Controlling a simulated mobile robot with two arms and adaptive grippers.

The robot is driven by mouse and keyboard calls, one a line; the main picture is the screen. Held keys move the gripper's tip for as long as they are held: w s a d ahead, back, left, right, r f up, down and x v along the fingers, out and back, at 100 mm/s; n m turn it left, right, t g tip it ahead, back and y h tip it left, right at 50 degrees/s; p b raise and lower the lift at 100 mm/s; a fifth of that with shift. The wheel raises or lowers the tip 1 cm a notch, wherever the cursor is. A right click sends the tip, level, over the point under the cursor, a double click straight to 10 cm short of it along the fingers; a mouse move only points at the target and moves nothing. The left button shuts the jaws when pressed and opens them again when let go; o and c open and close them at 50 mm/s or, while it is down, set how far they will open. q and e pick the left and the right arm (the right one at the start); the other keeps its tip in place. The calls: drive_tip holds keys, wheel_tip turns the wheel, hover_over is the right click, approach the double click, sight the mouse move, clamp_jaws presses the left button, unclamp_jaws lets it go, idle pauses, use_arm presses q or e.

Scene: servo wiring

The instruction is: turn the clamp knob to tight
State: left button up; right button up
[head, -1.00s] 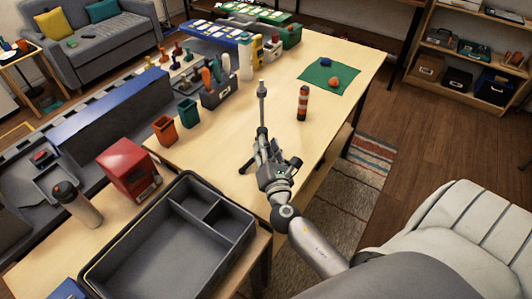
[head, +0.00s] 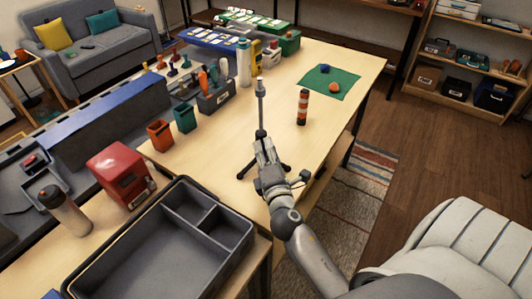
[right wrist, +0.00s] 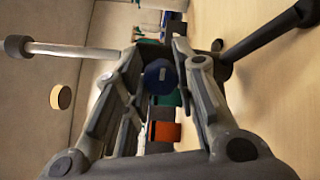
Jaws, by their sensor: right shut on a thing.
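A slim stand (head: 261,112) with a grey pole and dark tripod legs stands upright on the wooden table. My right gripper (head: 265,148) is at the lower part of the pole and hides the clamp there in the head view. In the right wrist view a round dark blue knob (right wrist: 158,76) with a pale mark sits between the fingertips of my right gripper (right wrist: 160,85), which is shut on it. The stand's grey pole (right wrist: 85,50) runs out to the left, and a dark leg (right wrist: 265,38) to the upper right. My left gripper is out of view.
An orange cup (head: 160,135) and a green cup (head: 185,115) stand to the left. A dark divided tray (head: 150,262) is at the front.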

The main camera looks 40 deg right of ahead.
idle(0.5)
drive_tip(key=o, duration=1.1)
drive_tip(key=shift+c, duration=0.2)
drive_tip(key=v, duration=0.7)
drive_tip(key=shift+s, duration=0.25)
drive_tip(key=shift+a, duration=0.15)
